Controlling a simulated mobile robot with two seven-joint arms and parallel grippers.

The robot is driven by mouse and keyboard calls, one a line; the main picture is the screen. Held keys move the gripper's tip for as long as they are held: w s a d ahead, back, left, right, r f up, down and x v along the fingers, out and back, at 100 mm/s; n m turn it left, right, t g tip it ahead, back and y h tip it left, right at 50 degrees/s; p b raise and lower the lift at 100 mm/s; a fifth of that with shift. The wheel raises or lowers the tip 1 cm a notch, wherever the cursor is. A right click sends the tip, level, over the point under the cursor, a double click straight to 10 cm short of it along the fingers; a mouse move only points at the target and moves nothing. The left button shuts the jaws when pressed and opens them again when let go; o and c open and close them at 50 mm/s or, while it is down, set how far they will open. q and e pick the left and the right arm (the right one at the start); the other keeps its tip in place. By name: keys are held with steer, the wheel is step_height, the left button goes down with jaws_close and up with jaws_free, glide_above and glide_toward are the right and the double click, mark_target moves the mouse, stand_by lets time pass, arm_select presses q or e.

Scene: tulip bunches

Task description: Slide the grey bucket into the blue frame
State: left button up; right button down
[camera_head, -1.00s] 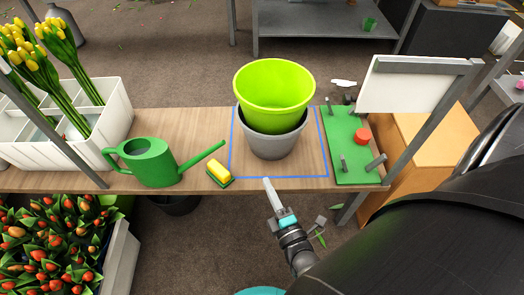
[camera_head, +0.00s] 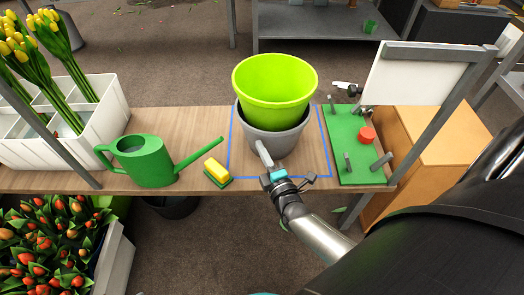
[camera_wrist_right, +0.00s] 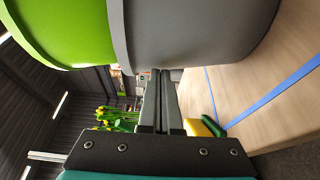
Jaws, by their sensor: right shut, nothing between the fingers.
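The grey bucket (camera_head: 283,141) stands upright on the wooden table, with a lime green bucket (camera_head: 275,85) nested in it. It also shows close up in the right wrist view (camera_wrist_right: 190,30). The blue frame (camera_head: 327,150) is a flat outline on the tabletop. The grey bucket's base appears to be within it, towards the back; the buckets hide much of its back line. My right gripper (camera_head: 262,153) is shut and empty, its fingertips at the bucket's front left side. Whether they touch it I cannot tell. My left gripper is not in view.
A yellow sponge (camera_head: 216,170) on a green base sits just left of the frame. A green watering can (camera_head: 145,160) stands further left, beside a white planter (camera_head: 112,100) of yellow tulips. A green board (camera_head: 350,150) with pegs lies right of the frame.

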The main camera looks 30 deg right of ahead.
mark_target(271, 142)
steer(key=shift+w+d, duration=0.1)
steer(key=shift+d, duration=0.05)
steer(key=w+d, duration=0.1)
steer(key=d, duration=0.1)
steer(key=w+d, duration=0.1)
steer(key=shift+w+d, duration=0.3)
steer(key=shift+d, duration=0.05)
steer(key=shift+w+d, duration=0.1)
steer(key=shift+d, duration=0.05)
